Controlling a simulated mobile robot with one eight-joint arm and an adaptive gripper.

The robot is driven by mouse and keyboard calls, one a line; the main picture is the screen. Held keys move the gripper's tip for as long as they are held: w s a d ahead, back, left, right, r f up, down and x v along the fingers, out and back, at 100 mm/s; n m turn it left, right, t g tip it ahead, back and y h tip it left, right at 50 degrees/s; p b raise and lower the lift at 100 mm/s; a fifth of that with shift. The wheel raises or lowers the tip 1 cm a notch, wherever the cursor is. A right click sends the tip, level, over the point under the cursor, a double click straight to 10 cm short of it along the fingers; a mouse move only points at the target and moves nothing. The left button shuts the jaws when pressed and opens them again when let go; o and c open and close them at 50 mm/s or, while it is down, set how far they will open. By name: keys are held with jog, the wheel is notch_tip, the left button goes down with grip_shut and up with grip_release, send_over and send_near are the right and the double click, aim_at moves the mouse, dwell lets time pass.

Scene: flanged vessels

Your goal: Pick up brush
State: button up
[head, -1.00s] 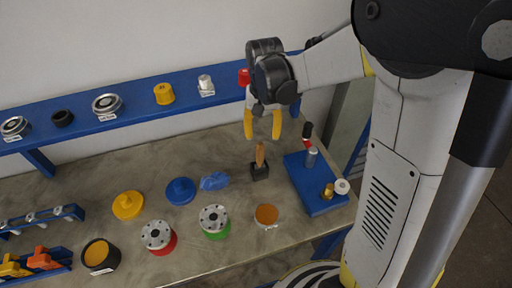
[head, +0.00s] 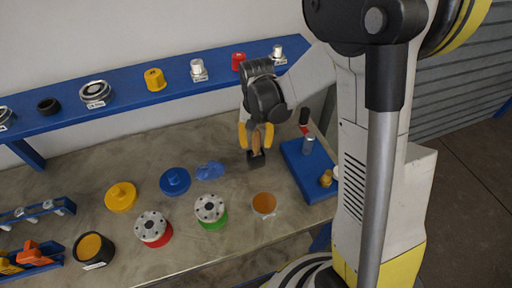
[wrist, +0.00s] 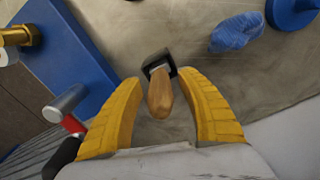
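The brush (head: 257,158) stands upright on the bench, with a wooden handle on top and a dark square head below. In the wrist view the brush handle (wrist: 160,93) points up toward the camera, between the two yellow fingers. My gripper (head: 256,137) is open above and around the top of the handle.
A blue block (head: 309,172) with metal fittings stands just right of the brush. A crumpled blue cloth (head: 210,170) lies to its left. An orange-topped round container (head: 264,204) is in front. Flanged vessels (head: 210,209) and a yellow disc (head: 121,196) are further left. A blue shelf (head: 130,103) runs behind.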

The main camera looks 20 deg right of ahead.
aim_at(256, 131)
grip_shut()
notch_tip(256, 131, up, 10)
jog(key=p, duration=0.3)
